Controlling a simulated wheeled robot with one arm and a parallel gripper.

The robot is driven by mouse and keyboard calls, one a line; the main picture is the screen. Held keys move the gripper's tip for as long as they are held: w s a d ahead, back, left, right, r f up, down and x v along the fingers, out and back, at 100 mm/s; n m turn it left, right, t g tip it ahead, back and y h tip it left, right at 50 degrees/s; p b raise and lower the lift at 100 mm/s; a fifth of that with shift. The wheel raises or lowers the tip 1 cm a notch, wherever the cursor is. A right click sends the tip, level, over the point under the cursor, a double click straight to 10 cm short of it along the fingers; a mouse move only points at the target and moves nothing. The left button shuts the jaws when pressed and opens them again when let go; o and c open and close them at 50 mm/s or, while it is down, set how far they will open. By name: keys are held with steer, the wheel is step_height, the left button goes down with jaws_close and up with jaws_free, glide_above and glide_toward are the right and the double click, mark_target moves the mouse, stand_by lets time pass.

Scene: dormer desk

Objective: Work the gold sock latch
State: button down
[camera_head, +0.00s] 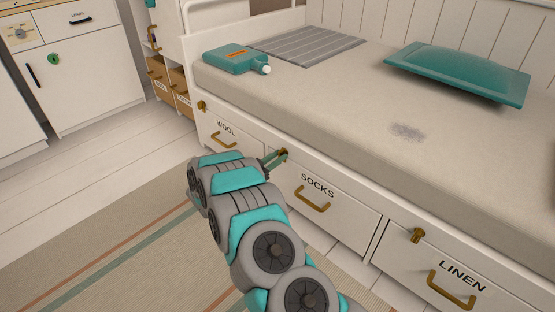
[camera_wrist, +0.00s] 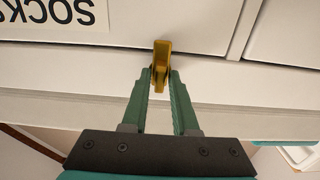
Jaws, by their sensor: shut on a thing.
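The gold sock latch (camera_wrist: 161,50) sits at the top edge of the socks drawer. In the wrist view, which is upside down, my gripper (camera_wrist: 160,80) has its two green fingertips closed on the latch. In the head view my gripper (camera_head: 277,158) reaches the latch at the upper left of the socks drawer (camera_head: 345,213). The drawer front has a SOCKS label and a gold pull handle (camera_head: 312,201). The drawer looks closed. My arm covers part of the drawer's left side.
The wool drawer (camera_head: 232,136) is to the left with its own latch (camera_head: 202,105). The linen drawer (camera_head: 450,270) is to the right with a latch (camera_head: 417,235). Above are the mattress (camera_head: 340,105), a teal bottle (camera_head: 232,60) and a cushion (camera_head: 460,72). A striped rug (camera_head: 100,240) covers the floor.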

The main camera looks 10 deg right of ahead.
stand_by(0.4)
steer(key=c, duration=0.9)
jaws_free()
steer(key=shift+v, duration=3.95)
steer(key=shift+w+p, duration=0.1)
steer(key=shift+p, duration=0.2)
